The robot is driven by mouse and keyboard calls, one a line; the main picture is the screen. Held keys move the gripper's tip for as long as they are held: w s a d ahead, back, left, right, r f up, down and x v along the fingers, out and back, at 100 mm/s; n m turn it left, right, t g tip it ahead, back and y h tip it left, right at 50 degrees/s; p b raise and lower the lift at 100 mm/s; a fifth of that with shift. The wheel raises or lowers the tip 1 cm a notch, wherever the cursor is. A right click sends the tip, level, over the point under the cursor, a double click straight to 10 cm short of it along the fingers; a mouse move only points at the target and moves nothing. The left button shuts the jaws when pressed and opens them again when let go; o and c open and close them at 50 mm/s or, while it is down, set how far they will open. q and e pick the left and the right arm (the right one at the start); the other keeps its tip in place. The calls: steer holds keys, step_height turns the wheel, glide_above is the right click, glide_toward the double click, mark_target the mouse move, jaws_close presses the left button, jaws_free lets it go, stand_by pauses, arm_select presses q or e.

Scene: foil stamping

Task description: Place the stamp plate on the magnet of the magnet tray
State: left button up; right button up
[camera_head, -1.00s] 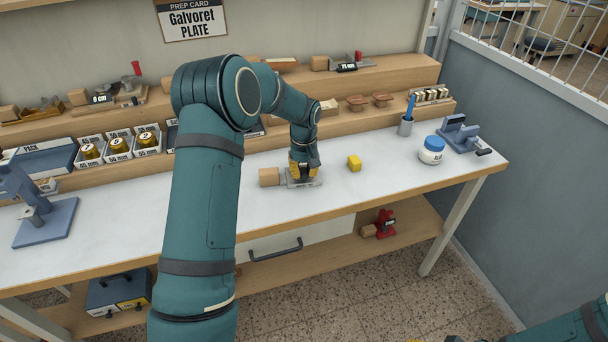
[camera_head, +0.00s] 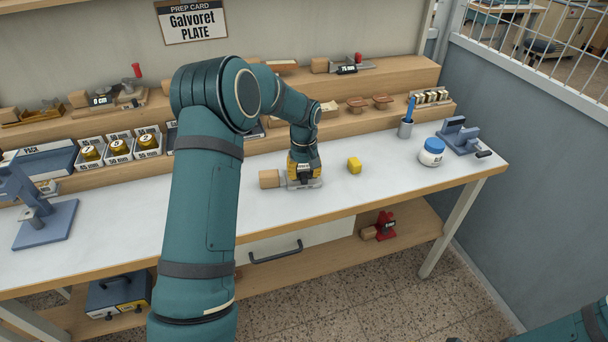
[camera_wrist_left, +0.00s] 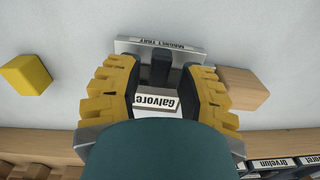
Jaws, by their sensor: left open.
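The metal magnet tray (camera_head: 314,183) lies on the white bench, with a wooden block handle (camera_head: 269,178) on its left. In the left wrist view the tray's labelled edge (camera_wrist_left: 160,46) is at the top and its handle (camera_wrist_left: 243,89) at the right. A pale stamp plate (camera_wrist_left: 155,101) labelled "Galvore…" shows between my fingers, over the tray; a dark block (camera_wrist_left: 160,69) stands beside it. My left gripper (camera_head: 303,180) points down over the tray. Its yellow fingers are open, one on each side of the plate. Plate-to-magnet contact is hidden. My right gripper is out of view.
A yellow cube (camera_head: 354,165) sits just right of the tray. A blue press (camera_head: 45,220) stands at the left. Stepped wooden shelves line the back. The bench between cube and jar is clear.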

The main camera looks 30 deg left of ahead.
mark_target(304, 176)
arm_select(q)
step_height(304, 176, up, 11)
steer(key=p, duration=0.2)
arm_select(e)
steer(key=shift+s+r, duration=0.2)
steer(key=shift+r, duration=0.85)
